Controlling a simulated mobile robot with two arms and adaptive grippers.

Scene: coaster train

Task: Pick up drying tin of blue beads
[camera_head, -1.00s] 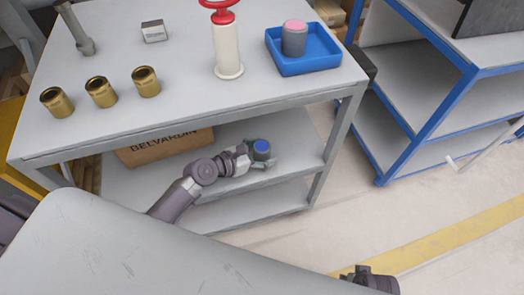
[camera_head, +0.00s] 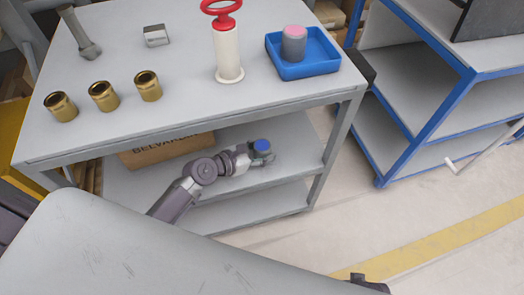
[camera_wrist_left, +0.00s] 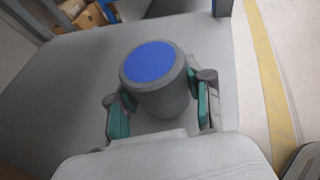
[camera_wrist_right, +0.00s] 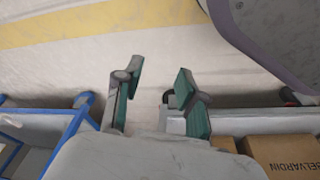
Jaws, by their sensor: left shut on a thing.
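The tin of blue beads (camera_head: 262,147) is a grey cylinder with a blue top, on the middle shelf of the grey cart. It shows large and upright in the left wrist view (camera_wrist_left: 157,80). My left gripper (camera_head: 258,158) is around the tin; its green-padded fingers (camera_wrist_left: 160,105) are shut on its two sides. I cannot tell whether the tin's base touches the shelf. My right gripper (camera_wrist_right: 157,75) is open and empty above the floor; only a bit of that arm shows at the bottom of the head view.
The cart's top (camera_head: 185,65) is just above the left arm. It bears a blue tray (camera_head: 302,68) with a pink-topped tin (camera_head: 294,43), a red-handled white cylinder (camera_head: 227,55) and several brass sleeves (camera_head: 103,96). A cardboard box (camera_head: 165,150) lies left on the shelf. A blue-framed rack (camera_head: 425,120) stands right.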

